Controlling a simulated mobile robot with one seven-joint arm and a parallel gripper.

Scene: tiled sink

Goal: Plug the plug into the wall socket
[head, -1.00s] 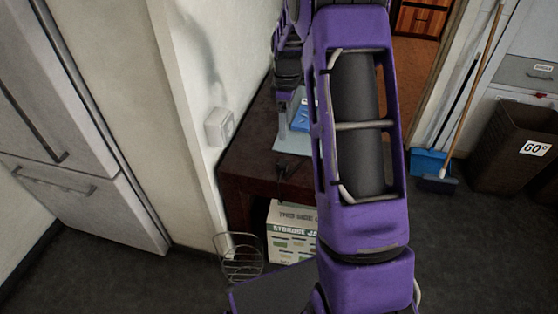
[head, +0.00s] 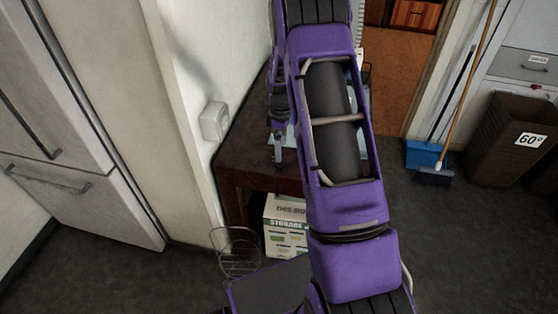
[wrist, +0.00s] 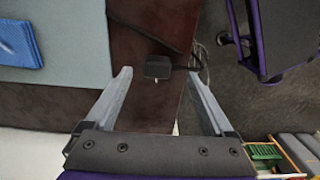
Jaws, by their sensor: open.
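The plug (wrist: 158,68) is a small black block with a light-coloured prong. It lies on the dark brown table top, with a cord running off to the right over the edge. My gripper (wrist: 160,74) is open, its two grey fingers on either side of the plug in the wrist view, apart from it; the height gap is hard to judge. In the head view my arm hides the plug. The wall socket (head: 214,120) is a white box on the pale wall left of the table.
The dark table (head: 238,148) stands against the wall. A grey-blue mat (wrist: 75,60) carries a blue cloth-like item (wrist: 20,42). A storage-jar box (head: 285,225) and wire basket (head: 237,252) stand below. A fridge (head: 75,180) is at left, a bin (head: 508,145) at right.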

